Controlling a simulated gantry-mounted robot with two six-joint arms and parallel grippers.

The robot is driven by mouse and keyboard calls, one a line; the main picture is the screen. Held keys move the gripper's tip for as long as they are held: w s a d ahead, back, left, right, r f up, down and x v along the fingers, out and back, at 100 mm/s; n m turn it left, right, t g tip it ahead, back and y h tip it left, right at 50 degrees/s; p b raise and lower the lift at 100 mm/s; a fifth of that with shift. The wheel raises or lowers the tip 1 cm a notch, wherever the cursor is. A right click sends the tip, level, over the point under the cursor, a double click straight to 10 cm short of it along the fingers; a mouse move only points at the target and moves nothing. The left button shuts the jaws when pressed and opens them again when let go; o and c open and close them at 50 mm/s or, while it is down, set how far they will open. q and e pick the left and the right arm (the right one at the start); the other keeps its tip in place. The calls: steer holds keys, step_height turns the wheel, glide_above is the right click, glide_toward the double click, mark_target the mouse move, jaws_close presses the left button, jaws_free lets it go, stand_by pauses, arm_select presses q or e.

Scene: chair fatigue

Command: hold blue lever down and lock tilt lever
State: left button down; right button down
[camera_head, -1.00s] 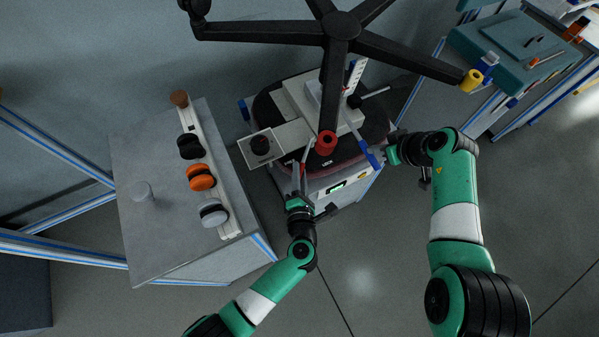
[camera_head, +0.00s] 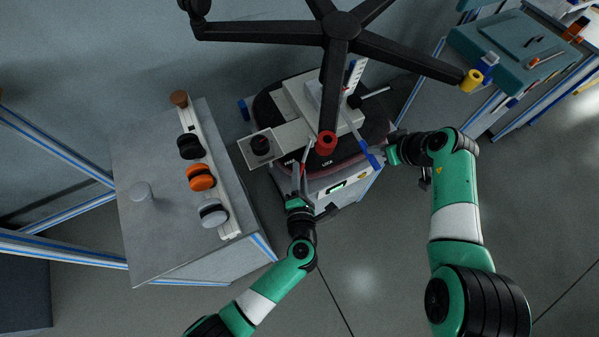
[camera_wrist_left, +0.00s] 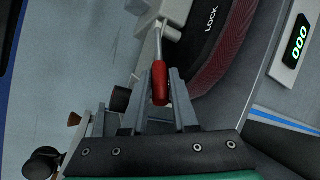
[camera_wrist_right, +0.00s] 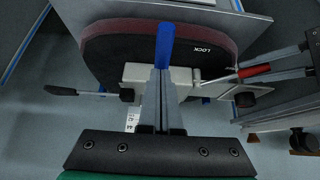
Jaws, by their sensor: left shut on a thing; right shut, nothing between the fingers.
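The upturned chair seat (camera_head: 262,106) carries a metal mechanism (camera_head: 290,133) and a printed LOCK label. The tilt lever (camera_wrist_left: 160,83) has a red grip on a thin metal rod. My left gripper (camera_wrist_left: 161,88) is shut on that red grip; the red grip also shows in the right wrist view (camera_wrist_right: 254,71). The blue lever (camera_wrist_right: 165,45) sticks out past the right fingertips. My right gripper (camera_wrist_right: 161,78) is shut with nothing between its fingers, and its tips are against or just over the blue lever. I cannot tell whether they touch. The blue lever also shows in the head view (camera_head: 370,157).
The black chair base (camera_head: 340,27) spreads above the seat, with a red cap (camera_head: 326,143) close to both grippers. A grey table (camera_head: 150,230) with several colored knobs stands at left. A teal case (camera_head: 510,50) is at upper right. A green display (camera_wrist_left: 299,42) reads 000.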

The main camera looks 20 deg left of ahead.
arm_select(q)
steer(key=shift+f, duration=0.15)
steer(key=shift+w+d+f+n+g+y, duration=0.1)
steer(key=shift+d+n+g+y, duration=0.2)
steer(key=shift+d+n+y, duration=0.25)
steer(key=shift+w+d+f+n+g+y, duration=0.1)
steer(key=shift+d+n+g+y, duration=0.2)
steer(key=shift+d+n+y, duration=0.25)
steer(key=shift+d+r+n+g+y, duration=0.1)
steer(key=shift+d+n+g+y, duration=0.2)
steer(key=shift+d+y, duration=0.2)
steer(key=shift+a, duration=0.1)
steer(key=c, duration=0.7)
jaws_free()
steer(key=shift+r, duration=0.1)
steer(key=v, duration=1.2)
